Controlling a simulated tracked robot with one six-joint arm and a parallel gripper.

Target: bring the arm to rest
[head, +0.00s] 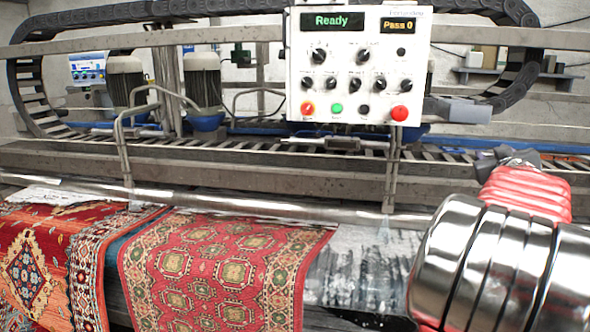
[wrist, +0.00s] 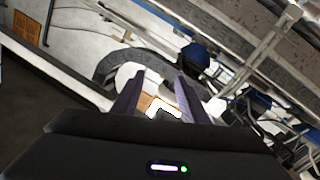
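My gripper (wrist: 160,84) shows in the wrist view with its two dark purple fingers apart. A pale and orange patch shows low between the fingers; I cannot tell what it is, but nothing is seen clamped. My arm (head: 500,262), with chrome and red links, stands at the right of the head view, in front of the machine. The gripper's fingers cannot be made out in the head view. The wrist view is tilted and looks toward the machine's frame and a white wall.
A control panel (head: 358,66) reads "Ready" and "Pass 0". A steel rail (head: 240,206) crosses before the machine. Two red patterned rugs, one at the left (head: 35,262) and one nearer the middle (head: 222,262), lie below it. A wet, foamy strip (head: 362,268) lies right of them.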

